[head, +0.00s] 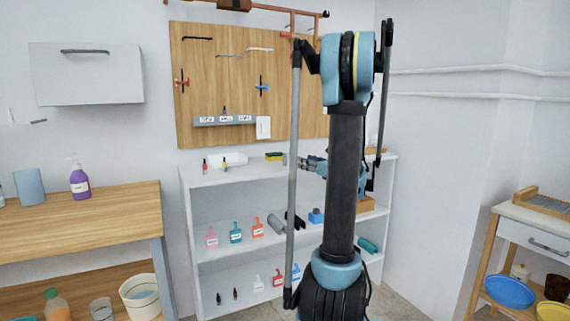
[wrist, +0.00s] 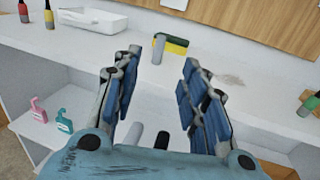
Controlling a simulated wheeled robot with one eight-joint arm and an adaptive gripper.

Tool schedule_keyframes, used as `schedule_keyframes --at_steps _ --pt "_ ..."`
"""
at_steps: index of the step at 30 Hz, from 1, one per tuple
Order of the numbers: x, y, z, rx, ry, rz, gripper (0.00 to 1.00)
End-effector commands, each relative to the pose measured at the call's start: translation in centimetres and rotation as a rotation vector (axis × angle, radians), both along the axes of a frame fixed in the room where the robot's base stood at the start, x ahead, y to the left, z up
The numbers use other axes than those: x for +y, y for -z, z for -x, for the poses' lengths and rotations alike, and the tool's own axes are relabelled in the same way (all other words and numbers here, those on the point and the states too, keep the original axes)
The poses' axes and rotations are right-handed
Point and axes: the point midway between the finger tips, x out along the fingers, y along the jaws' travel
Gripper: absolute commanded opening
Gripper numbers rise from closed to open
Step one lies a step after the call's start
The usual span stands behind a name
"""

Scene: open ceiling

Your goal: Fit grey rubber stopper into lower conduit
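A small grey upright cylinder (wrist: 158,48), which looks like the rubber stopper, stands on the white shelf top against the left end of a yellow and green sponge (wrist: 176,46). My gripper (wrist: 155,85) is open and empty, its blue-padded fingers spread, with the cylinder beyond them. In the head view my gripper (head: 309,162) is partly hidden by my arm. Two white pipes run along the right wall; the lower pipe (head: 470,97) seems to be the lower conduit. Its left end is behind my arm, so I cannot see its opening.
The white shelf unit (head: 187,205) holds a white tray (wrist: 92,19) and small bottles on top. A wooden pegboard (head: 220,85) hangs behind. A wooden table (head: 95,213) stands left, a cart (head: 525,222) right.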

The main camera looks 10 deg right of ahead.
Motion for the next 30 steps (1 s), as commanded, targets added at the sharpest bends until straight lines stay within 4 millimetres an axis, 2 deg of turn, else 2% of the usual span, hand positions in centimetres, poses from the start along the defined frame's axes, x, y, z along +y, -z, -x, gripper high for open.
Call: schedule_keyframes --at_steps 15,19,30 --pt "4.8 0.0 -7.6 0.000 -0.004 0.004 0.40" --pt "5.5 0.0 -8.9 0.000 -0.003 0.004 0.40" --pt "6.5 0.1 -10.9 0.000 -0.004 0.004 0.40"
